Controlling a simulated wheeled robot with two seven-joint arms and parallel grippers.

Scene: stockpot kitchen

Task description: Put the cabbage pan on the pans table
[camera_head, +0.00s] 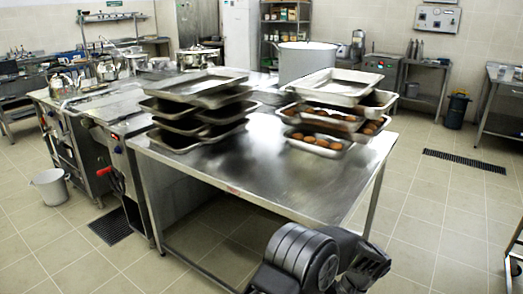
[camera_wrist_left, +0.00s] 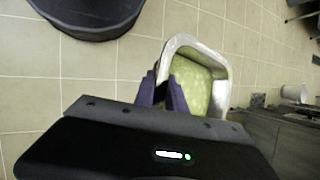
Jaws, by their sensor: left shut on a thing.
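In the left wrist view a metal pan with a light green filling, the cabbage pan (camera_wrist_left: 222,93), hangs above the tiled floor. My left gripper (camera_wrist_left: 172,92) is shut on the pan's near rim, and its two dark fingers show beside the green filling. I cannot make out this pan in the head view. The steel table (camera_head: 262,180) stands in the middle of the head view with stacked pans on it, and its front middle is bare. My right gripper is not in view.
A stack of dark pans (camera_head: 182,127) stands on the table's left. Pans with round brown food (camera_head: 318,143) stand on its right, with a large pot (camera_head: 303,62) behind. A bucket (camera_head: 53,186) stands on the floor at left. Black parts of my arm cover the lower middle.

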